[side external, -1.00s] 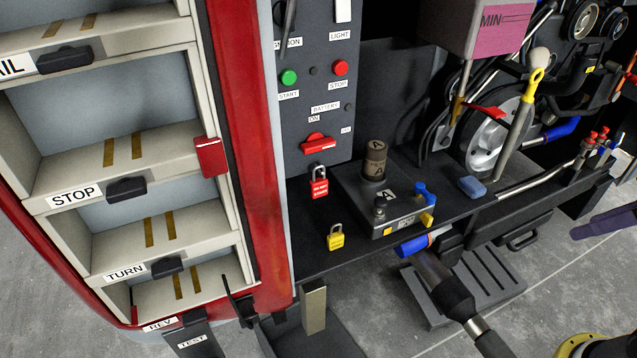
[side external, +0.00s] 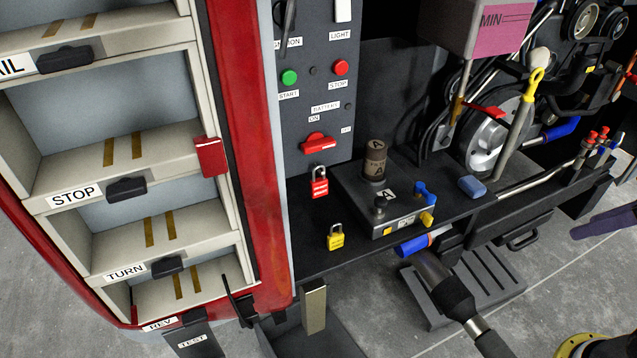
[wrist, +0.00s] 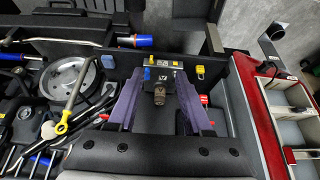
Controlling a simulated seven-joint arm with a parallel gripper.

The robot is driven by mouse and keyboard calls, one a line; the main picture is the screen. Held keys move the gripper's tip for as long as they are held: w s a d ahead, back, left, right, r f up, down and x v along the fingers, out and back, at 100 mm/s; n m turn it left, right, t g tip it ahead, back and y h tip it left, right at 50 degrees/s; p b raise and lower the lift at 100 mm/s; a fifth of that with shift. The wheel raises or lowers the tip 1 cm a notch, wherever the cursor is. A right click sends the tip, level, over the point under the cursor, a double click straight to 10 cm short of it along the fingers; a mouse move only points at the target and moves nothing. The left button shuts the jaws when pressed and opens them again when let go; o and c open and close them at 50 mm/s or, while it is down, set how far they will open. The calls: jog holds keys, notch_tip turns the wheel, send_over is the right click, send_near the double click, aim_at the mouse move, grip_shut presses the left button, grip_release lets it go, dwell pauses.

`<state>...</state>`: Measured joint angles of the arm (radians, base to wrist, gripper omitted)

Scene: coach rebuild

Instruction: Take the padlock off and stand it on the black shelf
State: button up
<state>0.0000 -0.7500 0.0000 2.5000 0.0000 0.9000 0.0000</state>
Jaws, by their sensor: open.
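A red padlock (side external: 320,188) with a white label is upright at the foot of the dark switch panel, below the red battery switch; I cannot tell whether it hangs or stands. A yellow padlock (side external: 335,241) stands near the front edge of the black shelf (side external: 310,264), and it also shows in the wrist view (wrist: 200,72). My gripper (wrist: 159,88) is open in the wrist view, its purple fingers apart with a brown knob between them in the picture. A purple finger tip shows at the right edge of the side view. Red bits show beside the right finger.
A dark box with the brown knob (side external: 375,160) and blue and yellow fittings stands on the shelf right of the padlocks. A blue block (side external: 472,186) lies further right. The red-framed cabinet (side external: 245,150) borders the shelf on the left. Bare shelf surrounds the yellow padlock.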

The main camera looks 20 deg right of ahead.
jog(key=shift+o, duration=0.2)
jog(key=o, duration=0.5)
